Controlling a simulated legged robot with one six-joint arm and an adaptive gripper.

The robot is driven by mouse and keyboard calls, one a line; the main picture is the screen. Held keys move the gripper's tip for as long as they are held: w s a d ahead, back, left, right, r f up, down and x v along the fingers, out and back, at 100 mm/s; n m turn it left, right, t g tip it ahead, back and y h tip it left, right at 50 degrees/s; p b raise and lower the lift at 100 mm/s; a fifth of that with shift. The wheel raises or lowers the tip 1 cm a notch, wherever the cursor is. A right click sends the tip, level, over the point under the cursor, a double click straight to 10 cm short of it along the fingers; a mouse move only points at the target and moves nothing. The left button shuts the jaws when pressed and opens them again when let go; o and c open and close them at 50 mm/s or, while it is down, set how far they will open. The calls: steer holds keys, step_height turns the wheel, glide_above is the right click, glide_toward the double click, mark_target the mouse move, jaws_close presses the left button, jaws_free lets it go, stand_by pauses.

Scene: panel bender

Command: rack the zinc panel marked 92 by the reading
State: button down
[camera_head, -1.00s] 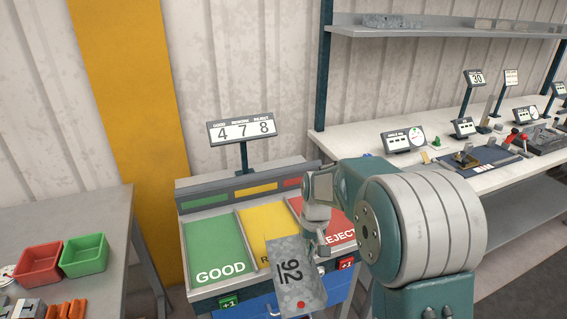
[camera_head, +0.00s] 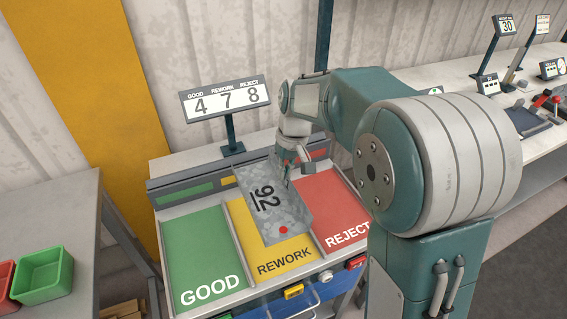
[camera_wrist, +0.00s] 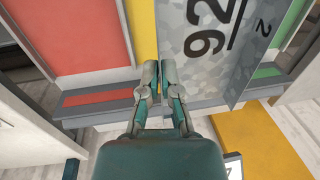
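The grey mottled zinc panel (camera_head: 268,212) is marked 92 and has a red dot near its front end. It is over the yellow REWORK bay (camera_head: 290,263), tilted in the picture; whether it touches the bay is unclear. My gripper (camera_head: 288,172) is at its rear right edge. In the wrist view, the fingers (camera_wrist: 157,75) are close together on the panel's edge flange, with the marked face (camera_wrist: 215,65) to their right. The green GOOD bay (camera_head: 200,250) is left and the red REJECT bay (camera_head: 328,205) right. The counter sign (camera_head: 225,98) reads GOOD 4, REWORK 7, REJECT 8.
Low dividers separate the bays, with a raised strip behind them. A side table with a green bin (camera_head: 43,274) and a red bin (camera_head: 6,280) stands at left. A bench with gauges and small signs (camera_head: 506,25) is at right. My arm hides part of the area beside the REJECT bay.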

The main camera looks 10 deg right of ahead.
steer(key=shift+f, duration=4.8)
steer(key=shift+s, duration=0.15)
steer(key=shift+f, duration=1.35)
steer(key=c, duration=0.7)
jaws_free()
